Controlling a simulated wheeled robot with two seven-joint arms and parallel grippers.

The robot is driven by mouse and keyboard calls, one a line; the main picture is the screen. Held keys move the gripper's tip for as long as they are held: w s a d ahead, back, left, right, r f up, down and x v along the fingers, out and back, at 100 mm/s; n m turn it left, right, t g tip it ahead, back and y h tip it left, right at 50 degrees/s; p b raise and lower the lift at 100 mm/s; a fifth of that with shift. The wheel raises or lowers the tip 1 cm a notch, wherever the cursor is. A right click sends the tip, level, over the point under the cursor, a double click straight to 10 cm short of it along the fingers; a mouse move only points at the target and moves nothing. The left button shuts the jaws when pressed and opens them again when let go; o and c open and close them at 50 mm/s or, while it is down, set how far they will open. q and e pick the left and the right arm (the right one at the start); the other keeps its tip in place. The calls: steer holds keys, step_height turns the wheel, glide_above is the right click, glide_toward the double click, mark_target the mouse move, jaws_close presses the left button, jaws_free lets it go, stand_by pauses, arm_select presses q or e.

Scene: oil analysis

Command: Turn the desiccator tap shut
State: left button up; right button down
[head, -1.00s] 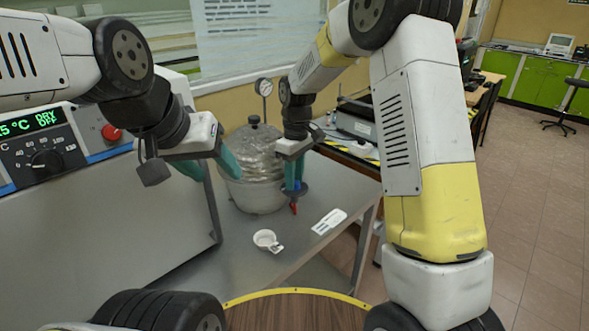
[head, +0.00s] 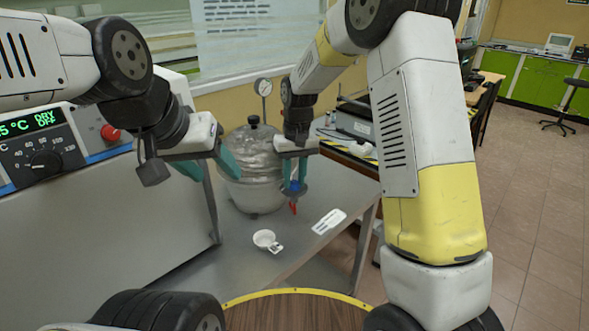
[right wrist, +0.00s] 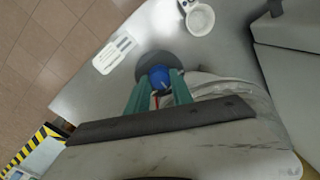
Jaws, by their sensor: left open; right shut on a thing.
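The desiccator (head: 252,165) stands on the grey bench, a rounded glass vessel with a dark knob on top. Its tap (head: 294,187) is on its right side, with a blue part and a red tip pointing down. In the right wrist view the blue tap part (right wrist: 160,76) sits between the green fingers. My right gripper (head: 295,184) is shut on the tap from above, and its fingers partly hide it. My left gripper (head: 208,168) is open and empty at the left of the desiccator, its fingers near the glass; I cannot tell whether they touch it.
A white cup (head: 266,240) and a white label card (head: 328,221) lie on the bench (head: 225,262) in front. An oven with a dial and display (head: 40,150) stands at the left. A pressure gauge (head: 263,87) rises behind the desiccator.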

mark_target(295, 181)
stand_by(0.4)
steer(key=c, duration=1.1)
jaws_free()
steer(key=shift+r, duration=0.1)
step_height(295, 181, up, 7)
steer(key=shift+w+d+r, duration=0.1)
steer(key=shift+r, duration=0.25)
